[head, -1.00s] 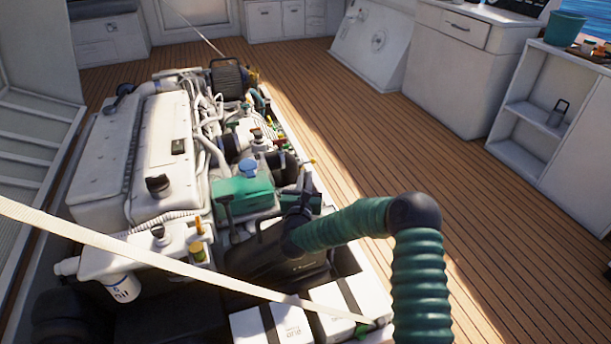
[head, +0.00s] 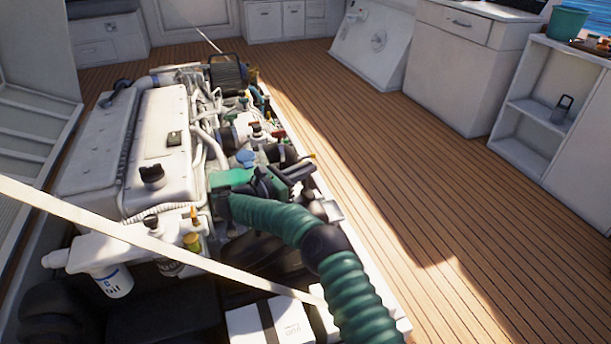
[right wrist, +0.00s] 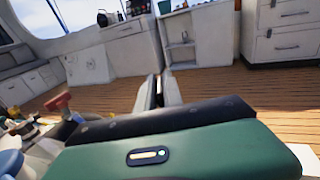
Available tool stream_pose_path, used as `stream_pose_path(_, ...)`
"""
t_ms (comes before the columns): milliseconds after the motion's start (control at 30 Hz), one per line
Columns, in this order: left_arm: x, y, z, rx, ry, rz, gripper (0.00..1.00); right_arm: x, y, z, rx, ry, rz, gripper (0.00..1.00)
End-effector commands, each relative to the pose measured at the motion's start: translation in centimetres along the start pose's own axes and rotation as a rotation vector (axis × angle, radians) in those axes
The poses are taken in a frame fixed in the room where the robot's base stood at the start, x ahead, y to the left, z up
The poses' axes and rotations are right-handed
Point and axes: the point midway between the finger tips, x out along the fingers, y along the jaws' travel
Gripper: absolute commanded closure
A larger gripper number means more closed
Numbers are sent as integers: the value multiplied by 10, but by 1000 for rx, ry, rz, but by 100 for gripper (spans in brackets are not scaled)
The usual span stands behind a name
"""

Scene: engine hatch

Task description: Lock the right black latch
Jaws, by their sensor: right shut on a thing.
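My left gripper is not in view.
The white engine cover (head: 150,125) lies to the left. A pale strap (head: 130,235) crosses in front. White boxes (head: 255,325) are at the front. The wooden deck (head: 400,180) is clear to the right.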

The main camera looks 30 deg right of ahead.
Motion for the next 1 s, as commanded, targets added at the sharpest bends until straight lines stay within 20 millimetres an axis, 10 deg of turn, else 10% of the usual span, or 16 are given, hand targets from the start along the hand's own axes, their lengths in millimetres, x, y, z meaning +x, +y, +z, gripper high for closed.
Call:
stream_pose_path(767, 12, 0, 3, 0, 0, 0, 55, 0, 1, 1, -1, -2, -69, 100)
stream_pose_path(800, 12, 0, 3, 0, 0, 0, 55, 0, 1, 1, 0, -2, -69, 85)
stream_pose_path(1000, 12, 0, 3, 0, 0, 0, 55, 0, 1, 1, 0, -1, -70, 67)
